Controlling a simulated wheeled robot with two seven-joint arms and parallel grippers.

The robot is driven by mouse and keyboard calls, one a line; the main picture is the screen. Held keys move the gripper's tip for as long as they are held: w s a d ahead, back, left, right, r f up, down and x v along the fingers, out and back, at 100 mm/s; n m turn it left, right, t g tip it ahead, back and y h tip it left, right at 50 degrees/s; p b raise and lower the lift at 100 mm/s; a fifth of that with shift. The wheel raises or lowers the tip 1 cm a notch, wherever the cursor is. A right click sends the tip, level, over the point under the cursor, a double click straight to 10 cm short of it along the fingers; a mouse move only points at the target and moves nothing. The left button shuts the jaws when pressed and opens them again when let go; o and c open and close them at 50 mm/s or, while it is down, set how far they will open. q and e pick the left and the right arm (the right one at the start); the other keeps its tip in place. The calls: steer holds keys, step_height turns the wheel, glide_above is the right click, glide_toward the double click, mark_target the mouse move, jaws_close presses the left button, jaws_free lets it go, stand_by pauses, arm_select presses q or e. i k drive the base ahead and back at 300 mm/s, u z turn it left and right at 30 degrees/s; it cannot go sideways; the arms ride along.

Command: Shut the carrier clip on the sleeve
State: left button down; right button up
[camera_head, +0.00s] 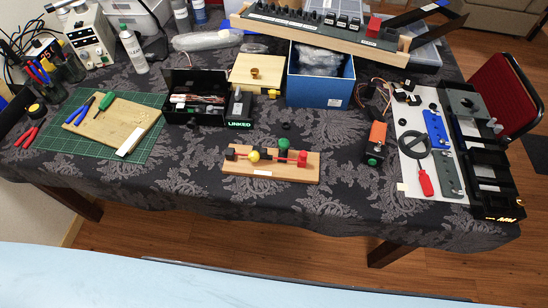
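A wooden block (240,167) lies near the table's front middle with a small assembly on it. The assembly has a red rod (267,156), a yellow ball (253,156), black pieces (282,155) and a red block (302,158) at its right end. A small dark green round part shows at the top of the black piece. I cannot tell which part, here or elsewhere, is the carrier clip or the sleeve, nor whether a clip is open or shut. Neither of my grippers is in view.
A green cutting mat (65,145) with tools lies at left. An open black case (182,121) and a blue box (320,90) stand behind the block. An orange-and-black switch unit (377,137) and a white panel (408,178) are at right. The cloth in front of the block is clear.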

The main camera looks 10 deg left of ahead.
mark_target(283, 144)
steer(key=k, duration=0.5)
steer(key=u, duration=0.75)
steer(key=i, duration=0.8)
steer(key=z, duration=1.3)
